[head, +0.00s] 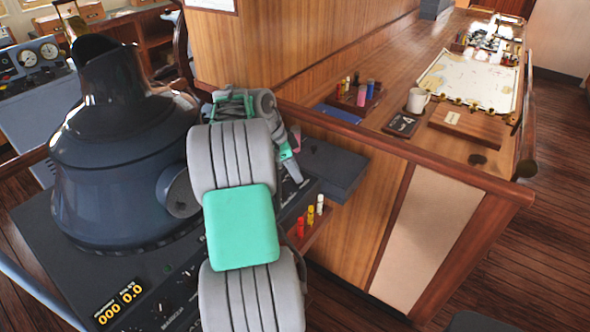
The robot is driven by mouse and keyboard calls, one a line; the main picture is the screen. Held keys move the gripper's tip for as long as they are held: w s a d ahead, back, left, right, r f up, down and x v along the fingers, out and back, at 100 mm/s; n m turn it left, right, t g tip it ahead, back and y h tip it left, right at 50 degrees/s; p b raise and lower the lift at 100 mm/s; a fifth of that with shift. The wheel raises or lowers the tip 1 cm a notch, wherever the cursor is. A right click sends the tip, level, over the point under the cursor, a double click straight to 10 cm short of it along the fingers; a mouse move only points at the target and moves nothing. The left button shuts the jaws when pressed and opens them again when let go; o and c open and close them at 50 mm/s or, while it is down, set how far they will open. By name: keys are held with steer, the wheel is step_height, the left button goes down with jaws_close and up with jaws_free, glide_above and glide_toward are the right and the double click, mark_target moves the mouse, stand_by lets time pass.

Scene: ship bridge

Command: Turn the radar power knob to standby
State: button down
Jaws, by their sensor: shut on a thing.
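The radar console (160,262) is a dark blue-grey unit at the left, with a large black viewing hood (115,140) on top. Its sloping front has a yellow digital readout (120,303) and small knobs (187,273). My gripper (291,170) is partly in view beyond my grey and green arm, low over the right part of the console's panel. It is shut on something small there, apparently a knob. My arm and the gripper hide that knob, so its setting and any label cannot be read.
A small rack with red, yellow and white markers (310,217) is right of my arm. A dark grey box (330,168) sits behind it. The wooden counter (380,150) holds a white mug (418,100), a chart (470,80) and a wooden box (467,132).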

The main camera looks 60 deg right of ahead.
stand_by(0.4)
steer(key=c, duration=1.2)
jaws_free()
steer(key=shift+o, duration=0.2)
steer(key=p+v, duration=0.1)
steer(key=v, duration=0.7)
steer(key=shift+f, duration=0.1)
